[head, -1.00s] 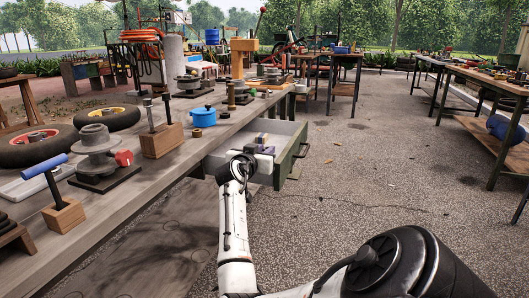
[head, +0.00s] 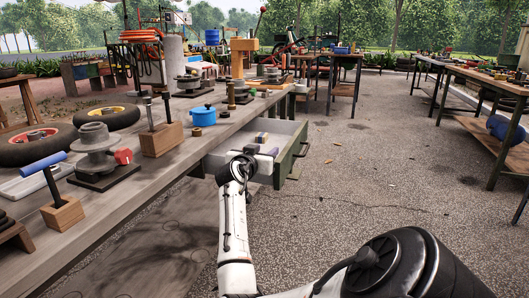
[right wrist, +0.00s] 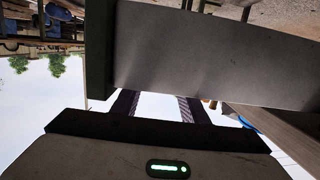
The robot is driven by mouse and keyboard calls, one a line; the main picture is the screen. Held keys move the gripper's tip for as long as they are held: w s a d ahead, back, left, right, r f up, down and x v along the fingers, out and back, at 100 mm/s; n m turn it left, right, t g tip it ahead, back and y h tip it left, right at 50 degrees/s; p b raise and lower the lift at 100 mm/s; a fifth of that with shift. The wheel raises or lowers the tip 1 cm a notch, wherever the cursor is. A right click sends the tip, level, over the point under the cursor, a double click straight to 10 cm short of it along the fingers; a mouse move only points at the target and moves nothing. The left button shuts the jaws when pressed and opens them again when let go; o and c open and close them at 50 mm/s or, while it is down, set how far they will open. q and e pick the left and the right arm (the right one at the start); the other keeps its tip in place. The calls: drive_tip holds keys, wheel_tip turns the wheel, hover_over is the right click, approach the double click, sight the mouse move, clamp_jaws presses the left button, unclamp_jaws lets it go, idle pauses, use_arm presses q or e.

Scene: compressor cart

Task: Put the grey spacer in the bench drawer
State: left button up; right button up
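The bench drawer (head: 300,140) stands pulled out from the bench, with a green front and pale inside. My right gripper (head: 250,155) reaches over its near side wall into it. In the right wrist view, the drawer's grey side wall (right wrist: 210,55) covers the fingertips. The fingers of my right gripper (right wrist: 158,106) stand well apart with bright sky between them. A small grey piece (head: 269,150) shows right beside the gripper in the drawer; I cannot tell for sure that it is the grey spacer. My left gripper is out of view.
Small yellow and blue things (head: 261,138) lie in the drawer.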

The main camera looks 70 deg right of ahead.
drive_tip(key=shift+a+r+p, duration=0.3)
drive_tip(key=shift+a+r, duration=0.05)
drive_tip(key=shift+r, duration=0.15)
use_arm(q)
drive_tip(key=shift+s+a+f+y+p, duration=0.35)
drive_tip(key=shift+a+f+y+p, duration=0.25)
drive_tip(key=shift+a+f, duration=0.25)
use_arm(e)
drive_tip(key=a+r, duration=0.1)
drive_tip(key=a, duration=1)
drive_tip(key=shift+s+r, duration=0.25)
drive_tip(key=shift+s, duration=0.2)
